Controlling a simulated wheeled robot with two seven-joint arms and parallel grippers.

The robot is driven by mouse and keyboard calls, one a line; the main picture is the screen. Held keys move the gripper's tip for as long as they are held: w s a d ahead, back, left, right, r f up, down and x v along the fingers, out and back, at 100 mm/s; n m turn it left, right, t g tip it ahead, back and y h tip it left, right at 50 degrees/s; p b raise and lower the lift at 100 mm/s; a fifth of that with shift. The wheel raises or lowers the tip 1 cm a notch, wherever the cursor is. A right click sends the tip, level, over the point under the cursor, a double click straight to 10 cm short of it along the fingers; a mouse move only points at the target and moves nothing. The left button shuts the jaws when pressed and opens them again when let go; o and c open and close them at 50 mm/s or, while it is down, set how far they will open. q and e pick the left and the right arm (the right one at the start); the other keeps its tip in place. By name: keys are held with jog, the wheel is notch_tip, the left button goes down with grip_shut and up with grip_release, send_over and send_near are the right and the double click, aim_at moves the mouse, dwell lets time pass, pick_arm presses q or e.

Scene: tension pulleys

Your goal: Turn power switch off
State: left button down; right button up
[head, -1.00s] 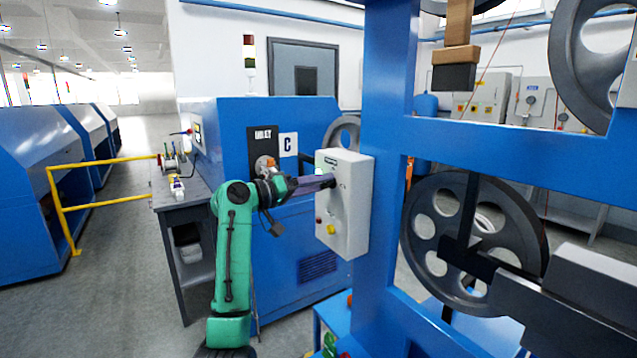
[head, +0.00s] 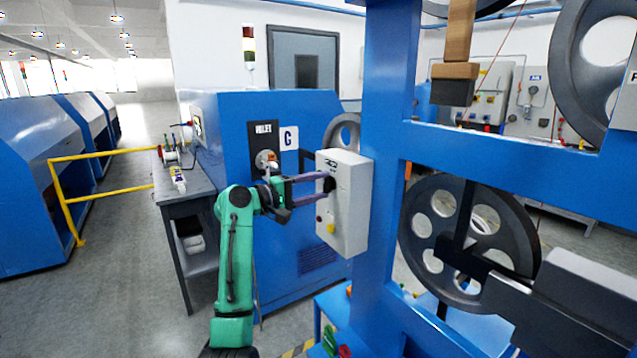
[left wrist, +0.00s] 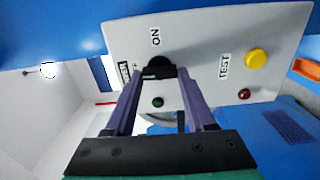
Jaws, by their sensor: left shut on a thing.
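The white control box (head: 348,222) is mounted on the side of the blue machine post. Its black power switch knob (head: 328,184) is on the front face. My left gripper (head: 325,186) is shut on the knob, one finger above and one below in the head view. In the left wrist view the fingertips (left wrist: 161,74) are at both sides of the knob (left wrist: 158,64). An ON label (left wrist: 156,36) is beside it. A dark green lamp (left wrist: 157,102) shows between the fingers. The fingertips partly hide the knob, so its exact angle is unclear. My right gripper is not in view.
A yellow button (left wrist: 257,58) by a TEST label and a red button (left wrist: 244,94) share the box face. A blue cabinet (head: 225,140) stands behind my left arm, with a grey table (head: 190,193) to its left. Large pulley wheels (head: 465,235) are at the right.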

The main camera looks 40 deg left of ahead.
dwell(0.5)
pick_arm(q)
jog(key=shift+c, duration=1.2)
grip_release()
jog(key=shift+a, duration=0.1)
jog(key=shift+s, duration=0.1)
jog(key=b+v, duration=0.5)
jog(key=v, duration=0.9)
jog(key=shift+s+b, duration=0.2)
jog(key=shift+b, duration=0.15)
